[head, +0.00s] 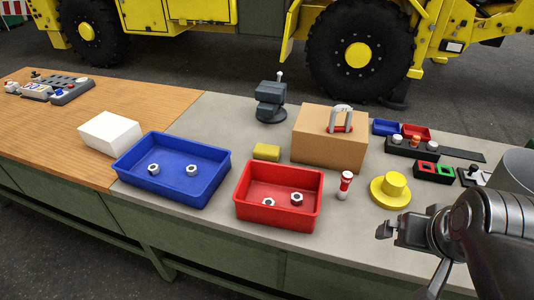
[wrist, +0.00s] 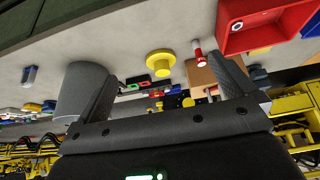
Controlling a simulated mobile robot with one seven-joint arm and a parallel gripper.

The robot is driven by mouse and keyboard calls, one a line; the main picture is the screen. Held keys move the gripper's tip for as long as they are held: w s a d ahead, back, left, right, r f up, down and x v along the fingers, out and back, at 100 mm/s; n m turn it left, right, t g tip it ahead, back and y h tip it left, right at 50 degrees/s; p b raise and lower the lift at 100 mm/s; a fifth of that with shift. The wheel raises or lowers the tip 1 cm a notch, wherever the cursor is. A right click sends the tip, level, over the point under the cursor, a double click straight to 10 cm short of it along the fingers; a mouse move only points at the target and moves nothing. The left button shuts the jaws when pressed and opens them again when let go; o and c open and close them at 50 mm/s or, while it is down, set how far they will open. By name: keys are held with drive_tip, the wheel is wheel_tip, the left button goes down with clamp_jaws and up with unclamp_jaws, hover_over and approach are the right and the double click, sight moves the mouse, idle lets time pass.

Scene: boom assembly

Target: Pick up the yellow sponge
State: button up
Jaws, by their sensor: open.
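The yellow sponge (head: 266,152) lies on the grey table top in the head view, behind the gap between the blue tray and the red tray and just left of the cardboard box. My gripper (head: 391,230) is at the right of the head view, over the table's front right part, well apart from the sponge. In the wrist view my gripper (wrist: 165,90) shows two spread fingers with nothing held between them.
A blue tray (head: 130,167) and a red tray (head: 278,222) hold nuts. A cardboard box (head: 318,150), a red-and-white cylinder (head: 345,186) and a yellow flanged part (head: 391,190) stand between sponge and gripper. A dark vise-like device (head: 270,102) stands behind; a white box (head: 110,133) is left.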

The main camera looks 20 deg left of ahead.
drive_tip(key=w+a+r+g, duration=0.1)
drive_tip(key=w+a+r, duration=0.2)
drive_tip(key=w, duration=0.5)
drive_tip(key=w+a+r, duration=0.3)
drive_tip(key=w, duration=0.4)
drive_tip(key=g, duration=0.3)
hover_over(267, 149)
drive_tip(key=s, duration=0.2)
drive_tip(key=shift+n, duration=0.3)
wheel_tip(267, 149, down, 22)
drive_tip(key=shift+s+f, duration=0.1)
drive_tip(key=shift+f, duration=0.1)
drive_tip(key=f, duration=0.3)
drive_tip(key=w+f, duration=0.1)
drive_tip(key=f, duration=0.1)
drive_tip(key=shift+f, duration=0.1)
drive_tip(key=shift+w+f, duration=0.2)
drive_tip(key=shift+f, duration=0.65)
drive_tip(key=shift+w+f, duration=0.25)
drive_tip(key=shift+f, duration=0.6)
drive_tip(key=shift+w+f, duration=0.2)
drive_tip(key=shift+f, duration=0.65)
